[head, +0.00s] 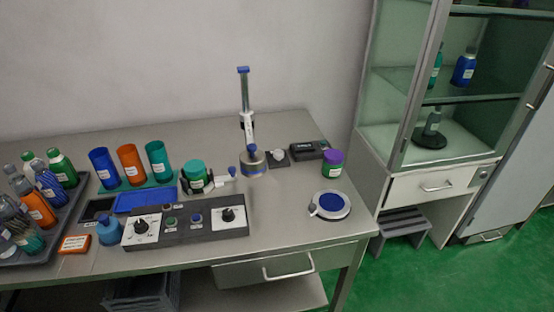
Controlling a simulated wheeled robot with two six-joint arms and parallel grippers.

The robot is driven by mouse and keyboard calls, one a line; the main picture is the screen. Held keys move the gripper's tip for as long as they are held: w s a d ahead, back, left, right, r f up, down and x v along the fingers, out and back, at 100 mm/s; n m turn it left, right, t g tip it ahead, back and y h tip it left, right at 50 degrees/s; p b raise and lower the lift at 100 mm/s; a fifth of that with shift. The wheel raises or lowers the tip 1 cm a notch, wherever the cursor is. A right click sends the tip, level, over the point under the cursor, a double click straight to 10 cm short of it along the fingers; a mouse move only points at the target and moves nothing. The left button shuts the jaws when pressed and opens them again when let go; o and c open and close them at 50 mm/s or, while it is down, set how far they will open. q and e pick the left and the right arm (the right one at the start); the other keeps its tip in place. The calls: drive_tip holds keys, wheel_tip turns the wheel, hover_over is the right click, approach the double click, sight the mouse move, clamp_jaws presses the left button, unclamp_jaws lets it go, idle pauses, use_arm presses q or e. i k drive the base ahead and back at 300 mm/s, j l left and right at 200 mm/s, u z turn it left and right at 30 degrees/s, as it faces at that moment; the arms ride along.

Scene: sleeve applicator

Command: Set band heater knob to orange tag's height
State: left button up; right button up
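A dark control panel (185,227) lies near the front of the steel table. It has a black knob on a white dial plate at its left end (142,227) and another black knob on a white dial plate at its right end (228,214). Which one is the band heater knob cannot be read. Small green and blue buttons sit between them. An orange tag (75,243) with a white label lies left of the panel; its print is too small to read. Neither gripper is in view.
A tall post (245,105) with a blue top stands behind the panel. A tray of bottles (70,212) is at left. Blue, orange and teal sleeves (131,165) stand behind. A round blue-topped plate (330,205) is at right. The glass cabinet (430,100) stands right of the table.

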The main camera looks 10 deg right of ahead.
sight(278, 154)
drive_tip(key=i+j+u, duration=0.5)
drive_tip(key=u, duration=0.15)
drive_tip(key=i+j+u, duration=0.35)
drive_tip(key=k+l+z, duration=0.15)
drive_tip(key=z, duration=0.35)
drive_tip(key=l+z, duration=0.5)
drive_tip(key=k+l+z, duration=0.1)
drive_tip(key=l+z, duration=0.15)
drive_tip(key=z, duration=0.25)
